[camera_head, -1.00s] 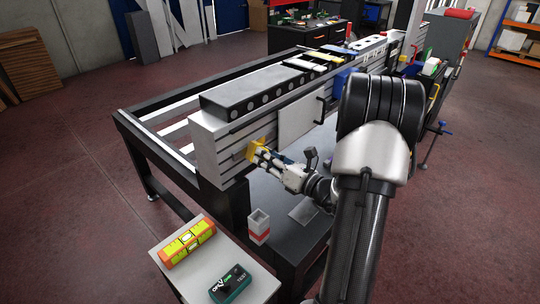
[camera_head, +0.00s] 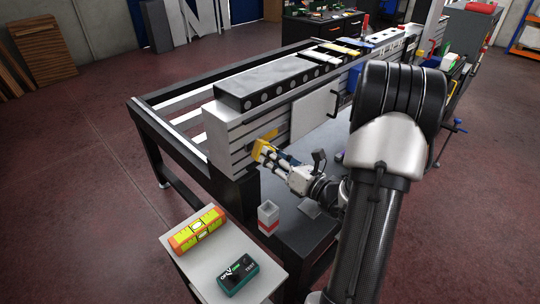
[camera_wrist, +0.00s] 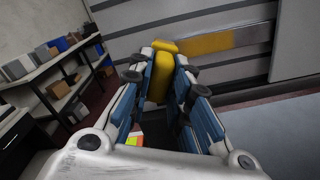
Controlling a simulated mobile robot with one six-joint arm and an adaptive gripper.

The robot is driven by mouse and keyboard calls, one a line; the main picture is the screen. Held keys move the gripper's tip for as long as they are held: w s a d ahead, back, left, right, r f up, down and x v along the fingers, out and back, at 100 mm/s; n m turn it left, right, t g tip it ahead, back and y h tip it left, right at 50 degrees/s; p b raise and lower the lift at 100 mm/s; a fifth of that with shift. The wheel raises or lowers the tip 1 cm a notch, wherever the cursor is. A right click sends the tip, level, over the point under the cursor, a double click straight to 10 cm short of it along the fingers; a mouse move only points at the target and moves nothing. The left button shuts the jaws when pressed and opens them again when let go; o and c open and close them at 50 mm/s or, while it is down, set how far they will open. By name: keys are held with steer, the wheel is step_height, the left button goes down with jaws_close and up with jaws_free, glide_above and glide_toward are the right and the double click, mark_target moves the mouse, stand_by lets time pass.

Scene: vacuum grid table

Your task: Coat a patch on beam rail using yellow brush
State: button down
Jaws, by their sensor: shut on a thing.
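My gripper (camera_head: 273,157) is shut on the yellow brush (camera_head: 260,150), beside the front face of the beam rail (camera_head: 228,135). In the wrist view the brush (camera_wrist: 160,72) sits between the blue finger pads of my gripper (camera_wrist: 160,85), its far end towards the grooved rail (camera_wrist: 130,45). The patch also shows above the brush in the head view (camera_head: 268,135). I cannot tell whether the brush touches the rail.
A pale panel with a black handle (camera_head: 313,112) is on the rail's front, right of the patch. A white and red container (camera_head: 268,217) stands below my gripper. An orange-yellow level (camera_head: 197,231) and a green-black box (camera_head: 238,274) lie on a small side table.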

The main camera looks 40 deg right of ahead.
steer(key=shift+s+d, duration=0.2)
steer(key=shift+s, duration=2.25)
steer(key=shift+s, duration=0.1)
steer(key=s, duration=0.2)
steer(key=shift+s+d+p, duration=0.1)
steer(key=shift+s+p, duration=0.2)
steer(key=shift+s, duration=0.1)
steer(key=shift+w, duration=0.1)
steer(key=w, duration=0.7)
steer(key=shift+a+p, duration=0.25)
steer(key=shift+p, duration=0.15)
steer(key=shift+w+r, duration=0.1)
steer(key=shift+w, duration=0.85)
steer(key=shift+w+d+p, duration=0.15)
steer(key=shift+d+p, duration=0.25)
steer(key=shift+d, duration=1.55)
